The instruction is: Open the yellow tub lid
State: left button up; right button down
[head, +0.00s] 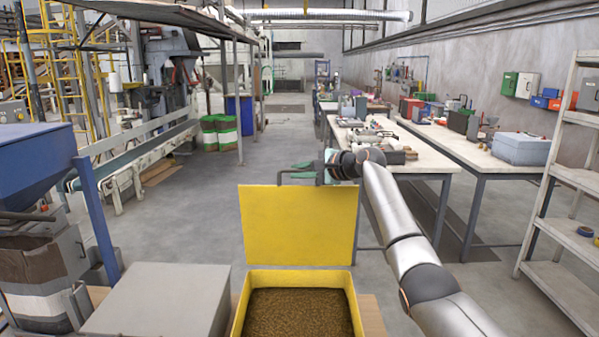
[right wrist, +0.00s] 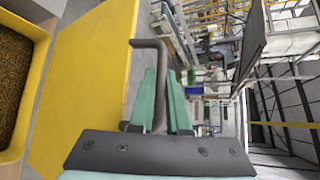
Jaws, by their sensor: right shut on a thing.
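The yellow tub (head: 238,317) stands at the bottom middle of the head view, full of brown pellets (head: 298,312). Its yellow lid (head: 297,226) stands about upright at the tub's far edge, so the tub is open on top. In the right wrist view the lid (right wrist: 88,75) runs beside the fingers, with the tub rim (right wrist: 38,60) at far left. My right gripper (head: 306,170) is at the lid's top edge, its green fingers shut on the dark bent lid handle (right wrist: 151,43). My left gripper is not in view.
A grey box (head: 155,298) stands left of the tub, and a blue hopper (head: 35,160) is further left. Workbenches (head: 470,145) with tools and a shelf rack (head: 565,265) are on the right. The floor beyond the lid is clear.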

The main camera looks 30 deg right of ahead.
jog(key=shift+w+f, duration=0.15)
dwell(0.3)
jog(key=c, duration=1.2)
grip_release()
